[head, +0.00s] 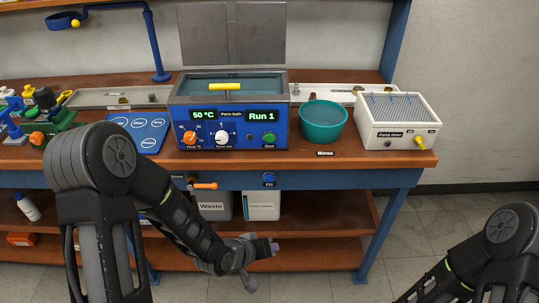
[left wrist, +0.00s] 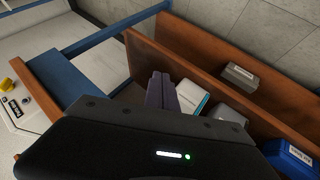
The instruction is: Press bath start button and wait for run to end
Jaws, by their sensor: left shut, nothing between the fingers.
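The blue parts bath (head: 229,167) stands on the bench in the middle of the head view. Its left display (head: 204,114) reads 50 °C and its right display (head: 263,115) reads "Run 1". The green start button (head: 268,139) sits below the right display, uncovered. A yellow handle (head: 225,86) lies across the bath's open top. My left gripper (head: 273,247) is shut and empty, in front of and well below the bench top, apart from the button. Its closed fingers (left wrist: 160,91) show in the left wrist view. My right gripper is outside both views; only its arm shows.
A teal rinse bowl (head: 323,123) and a white parts dryer (head: 395,133) stand right of the bath. A blue mat (head: 139,132) lies to the left. Below are a blue Fill button (head: 269,179), an orange-handled valve (head: 205,186) and a waste container (head: 213,208).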

